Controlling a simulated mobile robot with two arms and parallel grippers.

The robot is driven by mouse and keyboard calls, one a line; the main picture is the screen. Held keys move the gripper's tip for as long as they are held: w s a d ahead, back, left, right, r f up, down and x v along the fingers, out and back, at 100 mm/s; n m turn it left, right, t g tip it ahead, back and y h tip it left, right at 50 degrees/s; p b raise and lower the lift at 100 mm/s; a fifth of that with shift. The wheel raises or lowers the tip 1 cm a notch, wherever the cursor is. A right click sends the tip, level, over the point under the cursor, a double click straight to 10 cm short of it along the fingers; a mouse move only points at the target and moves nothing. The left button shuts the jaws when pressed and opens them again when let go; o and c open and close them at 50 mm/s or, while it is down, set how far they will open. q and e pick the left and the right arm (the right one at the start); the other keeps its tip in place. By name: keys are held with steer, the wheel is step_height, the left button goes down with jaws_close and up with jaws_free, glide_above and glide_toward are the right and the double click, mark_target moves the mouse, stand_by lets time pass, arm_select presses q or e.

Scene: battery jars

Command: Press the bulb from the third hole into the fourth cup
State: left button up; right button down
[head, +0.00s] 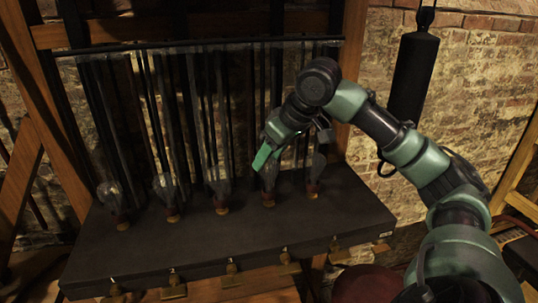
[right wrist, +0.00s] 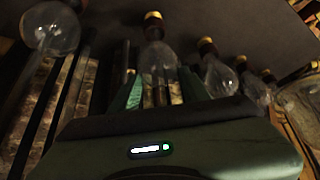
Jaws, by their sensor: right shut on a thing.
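Several clear glass bulbs with reddish and brass ends stand in a row along the dark bench (head: 160,255), including the leftmost bulb (head: 112,195), the middle bulb (head: 219,180) and the rightmost bulb (head: 314,175). My right gripper (head: 290,145) is at the fourth bulb from the left (head: 268,178). In the right wrist view the green fingers (right wrist: 157,92) lie on both sides of this bulb (right wrist: 157,57), shut on it. Its brass end (right wrist: 153,17) appears to meet the dark surface. I cannot clearly make out holes or cups. My left gripper is out of view.
Brass fittings (head: 232,268) line the bench's front edge. Dark rods (head: 150,115) hang behind the bulbs within a wooden frame (head: 355,45). A black cylinder (head: 413,75) hangs at the right. Neighbouring bulbs (right wrist: 50,28) (right wrist: 217,75) stand close to the fingers. The bench top in front is clear.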

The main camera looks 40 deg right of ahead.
steer(key=shift+f, duration=0.3)
stand_by(0.5)
steer(key=c, duration=0.6)
jaws_free()
steer(key=shift+c, duration=0.2)
steer(key=v, duration=0.7)
steer(key=shift+s+r, duration=0.15)
steer(key=shift+r, duration=0.2)
